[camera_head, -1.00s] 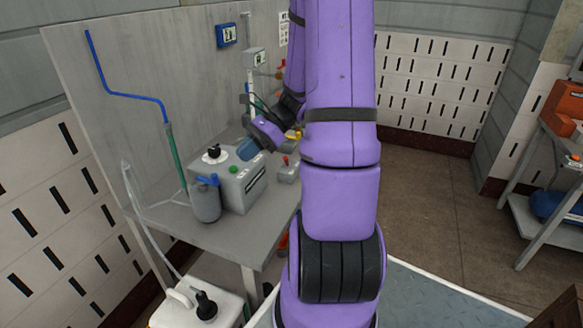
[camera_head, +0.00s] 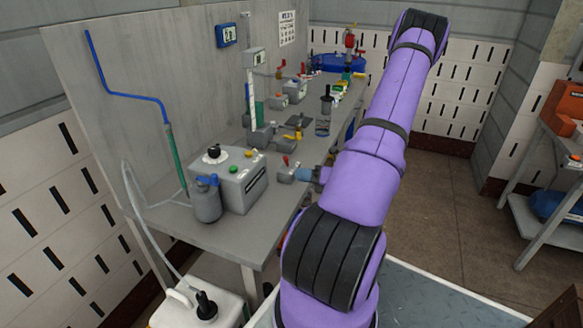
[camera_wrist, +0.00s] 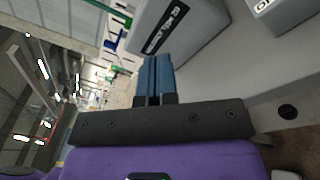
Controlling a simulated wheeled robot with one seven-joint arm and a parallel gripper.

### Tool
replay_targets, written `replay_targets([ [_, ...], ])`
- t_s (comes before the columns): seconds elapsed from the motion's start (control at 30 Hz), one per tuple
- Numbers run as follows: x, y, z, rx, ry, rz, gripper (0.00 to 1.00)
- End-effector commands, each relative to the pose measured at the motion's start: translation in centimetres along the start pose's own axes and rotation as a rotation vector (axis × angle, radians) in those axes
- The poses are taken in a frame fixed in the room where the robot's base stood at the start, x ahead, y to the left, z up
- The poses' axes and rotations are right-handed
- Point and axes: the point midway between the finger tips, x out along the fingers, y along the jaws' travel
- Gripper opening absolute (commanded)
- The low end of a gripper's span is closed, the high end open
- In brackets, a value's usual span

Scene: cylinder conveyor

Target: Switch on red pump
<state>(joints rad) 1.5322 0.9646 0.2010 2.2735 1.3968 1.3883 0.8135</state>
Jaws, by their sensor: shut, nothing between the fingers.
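My gripper (camera_head: 302,173) is at the right edge of the bench, its blue fingers pointing left. It appears close beside a small grey block (camera_head: 287,176) with a red lever (camera_head: 285,161); contact cannot be told. In the wrist view the blue fingers (camera_wrist: 154,75) are together and empty, near a grey labelled box (camera_wrist: 180,28). On the bench, a grey box (camera_head: 246,187) carries a black knob (camera_head: 214,151), a green button (camera_head: 232,169) and a yellow one. A red fitting (camera_head: 350,40) stands above a blue drum at the far end. I cannot tell which item is the red pump.
A grey canister (camera_head: 206,203) stands in front of the box. Several small valves, bottles and a stirred jar (camera_head: 323,118) crowd the bench further back. A white jug (camera_head: 200,300) stands low at the front.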

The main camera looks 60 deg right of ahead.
Motion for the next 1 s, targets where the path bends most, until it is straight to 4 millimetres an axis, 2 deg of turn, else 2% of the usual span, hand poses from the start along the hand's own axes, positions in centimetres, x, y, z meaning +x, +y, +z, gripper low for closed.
replay_targets([
  [0.03, -1.0, -1.1, -0.4, 0.046, -0.054, -0.019, 0.0],
  [0.2, -3.5, -3.7, -1.3, 0.164, -0.201, -0.066, 0.0],
  [0.4, -5.2, -5.4, -2.0, 0.241, -0.301, -0.096, 0.0],
  [0.83, -5.5, -5.8, -2.2, 0.258, -0.324, -0.102, 0.0],
  [1.0, -4.8, -5.9, -1.9, 0.257, -0.322, -0.101, 0.0],
])
